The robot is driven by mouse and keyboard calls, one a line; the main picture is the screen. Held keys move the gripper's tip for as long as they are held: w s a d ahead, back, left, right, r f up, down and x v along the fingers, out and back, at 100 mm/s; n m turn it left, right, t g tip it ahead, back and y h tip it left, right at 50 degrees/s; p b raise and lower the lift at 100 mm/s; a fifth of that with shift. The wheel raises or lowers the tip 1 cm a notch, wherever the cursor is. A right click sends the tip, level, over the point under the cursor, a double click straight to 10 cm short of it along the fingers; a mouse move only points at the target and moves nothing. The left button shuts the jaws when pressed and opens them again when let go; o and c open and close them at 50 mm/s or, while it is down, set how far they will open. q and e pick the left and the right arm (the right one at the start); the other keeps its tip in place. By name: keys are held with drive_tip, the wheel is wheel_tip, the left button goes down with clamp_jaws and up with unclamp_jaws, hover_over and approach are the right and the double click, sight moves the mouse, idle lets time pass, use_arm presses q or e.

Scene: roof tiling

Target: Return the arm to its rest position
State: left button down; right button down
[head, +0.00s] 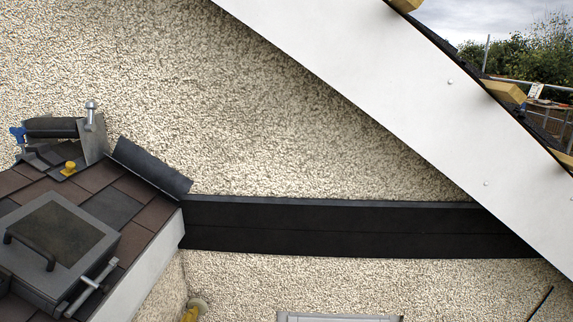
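Neither my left gripper nor my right gripper shows in the head view, and I cannot make out either of my arms. What they hold or touch is hidden from this view.
A small tiled roof (139,188) at left carries a grey box (48,238) with a handle, and metal gear with a round-topped post (91,115). A black strip (330,228) crosses the pebbled wall (270,110). A white sloping board (430,95) fills the upper right.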

wheel_tip(320, 180, down, 8)
drive_tip(key=b, duration=0.7)
wheel_tip(320, 180, up, 25)
drive_tip(key=p, duration=2.5)
drive_tip(key=shift+f, duration=0.1)
drive_tip(key=shift+w+a, duration=0.1)
